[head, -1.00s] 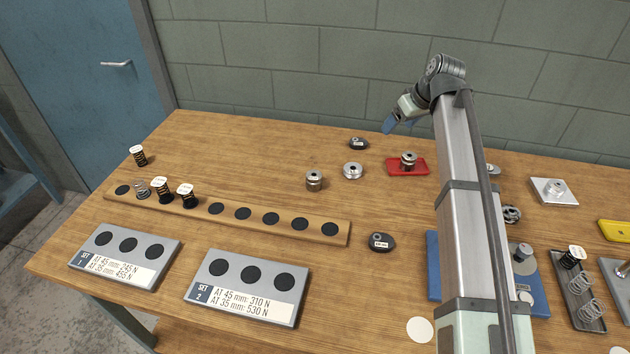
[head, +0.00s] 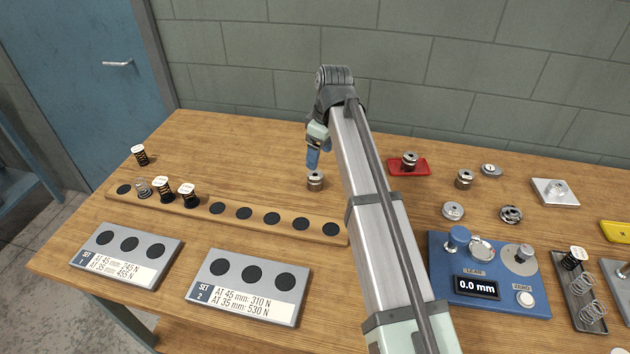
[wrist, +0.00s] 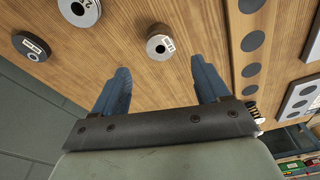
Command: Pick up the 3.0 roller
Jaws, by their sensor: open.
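A metal roller (head: 315,182) with a small label stands on the wooden bench right by my gripper (head: 313,160) in the head view. In the wrist view this roller (wrist: 160,43) lies ahead of and between the open blue fingers of my gripper (wrist: 160,66), with nothing held. Its label is too small to read surely as 3.0. Other rollers stand to the right: one (head: 409,161) on a red tray (head: 398,172) and one (head: 464,179) beyond it.
A dark labelled piece (wrist: 31,46) is left in the wrist view. A wooden rail (head: 205,207) with black pads and several springs runs to the left. Two grey set plates (head: 196,290) lie in front. A blue gauge base (head: 440,285) reads 0.0 mm at right.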

